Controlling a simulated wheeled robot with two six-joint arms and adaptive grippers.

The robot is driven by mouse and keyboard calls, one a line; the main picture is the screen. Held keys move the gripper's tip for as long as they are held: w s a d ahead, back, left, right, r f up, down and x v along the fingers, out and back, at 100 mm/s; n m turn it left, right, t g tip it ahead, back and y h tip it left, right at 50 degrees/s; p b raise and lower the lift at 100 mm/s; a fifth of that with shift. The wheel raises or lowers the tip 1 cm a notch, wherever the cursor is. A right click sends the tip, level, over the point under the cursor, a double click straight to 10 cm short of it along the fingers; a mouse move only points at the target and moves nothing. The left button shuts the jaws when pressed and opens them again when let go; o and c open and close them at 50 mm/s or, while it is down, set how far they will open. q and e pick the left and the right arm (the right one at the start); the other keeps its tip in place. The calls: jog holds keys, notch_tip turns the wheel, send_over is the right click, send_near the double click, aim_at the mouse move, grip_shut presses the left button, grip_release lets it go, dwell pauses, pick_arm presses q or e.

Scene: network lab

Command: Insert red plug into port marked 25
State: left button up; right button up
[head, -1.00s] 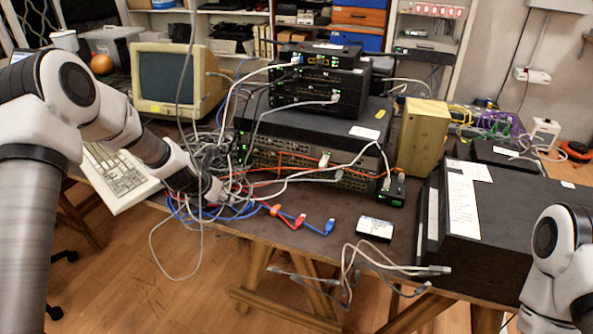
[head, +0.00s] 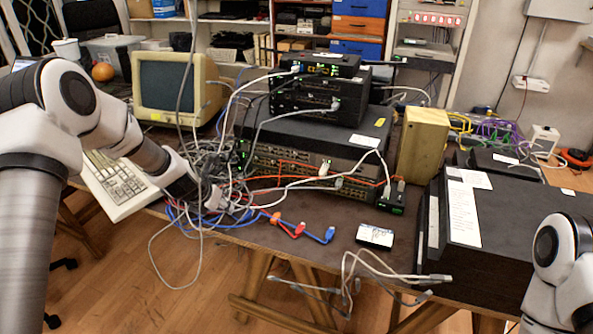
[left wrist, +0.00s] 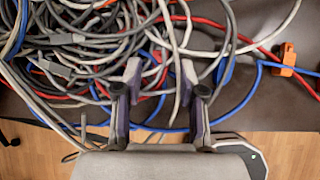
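The red plug (head: 298,229) lies near the table's front edge in the head view, beside a blue plug (head: 329,235) and an orange clip (head: 276,218). My left gripper (head: 216,201) is left of it, over the cable tangle. In the left wrist view the left gripper's fingers (left wrist: 160,84) are apart, with tangled grey, blue and red cables beyond and between them. I see nothing clearly held. A red cable shows there beside the orange clip (left wrist: 288,60). Stacked network switches (head: 300,165) stand behind the plugs. Port numbers are too small to read. My right gripper is out of view.
A black box with a white label (head: 375,236) lies right of the plugs. Loose grey cables (head: 350,275) hang over the front edge. A gold box (head: 422,147) and a large black case (head: 480,225) stand at right. A keyboard (head: 118,184) is at left.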

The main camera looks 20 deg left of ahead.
pick_arm(q)
grip_shut()
jog(key=shift+r, duration=0.1)
jog(key=shift+r+p, duration=2.45)
jog(key=shift+r, duration=0.05)
jog(key=shift+f, duration=0.1)
